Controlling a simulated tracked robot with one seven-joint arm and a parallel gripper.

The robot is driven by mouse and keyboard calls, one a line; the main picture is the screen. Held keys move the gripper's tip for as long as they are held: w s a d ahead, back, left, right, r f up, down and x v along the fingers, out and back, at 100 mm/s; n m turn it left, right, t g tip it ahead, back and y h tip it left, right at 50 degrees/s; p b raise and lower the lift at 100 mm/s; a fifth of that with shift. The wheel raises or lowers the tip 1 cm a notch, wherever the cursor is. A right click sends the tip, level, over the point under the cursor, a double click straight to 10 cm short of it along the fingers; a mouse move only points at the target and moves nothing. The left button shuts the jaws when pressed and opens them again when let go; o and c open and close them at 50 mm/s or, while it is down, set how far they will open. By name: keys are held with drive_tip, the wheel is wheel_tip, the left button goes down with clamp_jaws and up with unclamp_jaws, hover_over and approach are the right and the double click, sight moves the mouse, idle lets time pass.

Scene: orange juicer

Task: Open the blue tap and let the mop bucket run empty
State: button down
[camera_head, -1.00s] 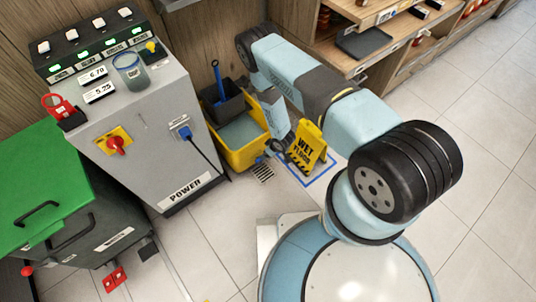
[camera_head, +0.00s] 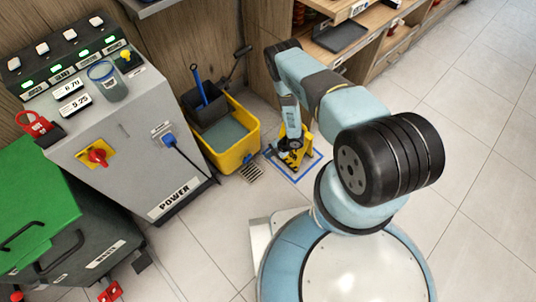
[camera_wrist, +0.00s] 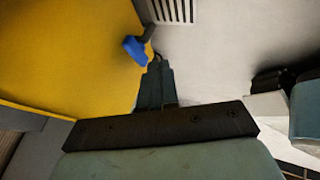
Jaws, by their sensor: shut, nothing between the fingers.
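The yellow mop bucket (camera_head: 243,152) stands on the floor beside the grey machine, with greyish water (camera_head: 222,136) visible inside. The blue tap (camera_head: 248,158) is small, low on the bucket's near right side. In the wrist view the bucket's yellow wall (camera_wrist: 70,50) fills the upper left. The blue tap handle (camera_wrist: 134,48) sticks out there on a dark stem. My gripper (camera_wrist: 156,64) is shut and empty, its tips just below and right of the handle in the picture. Whether they touch it, I cannot tell. In the head view my gripper is right of the bucket, its fingertips unclear.
A floor drain grate (camera_head: 251,173) lies below the tap and also shows in the wrist view (camera_wrist: 174,9). A yellow sign (camera_head: 306,152) stands inside a blue floor outline, partly hidden by my arm. The grey machine (camera_head: 130,150) is left of the bucket. Open tiles lie to the right.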

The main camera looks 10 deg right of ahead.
sight(247, 158)
drive_tip(key=w+a+f, duration=0.3)
drive_tip(key=a+f, duration=0.3)
drive_tip(key=a, duration=0.1)
drive_tip(key=shift+w, duration=0.4)
drive_tip(key=shift+a, duration=0.1)
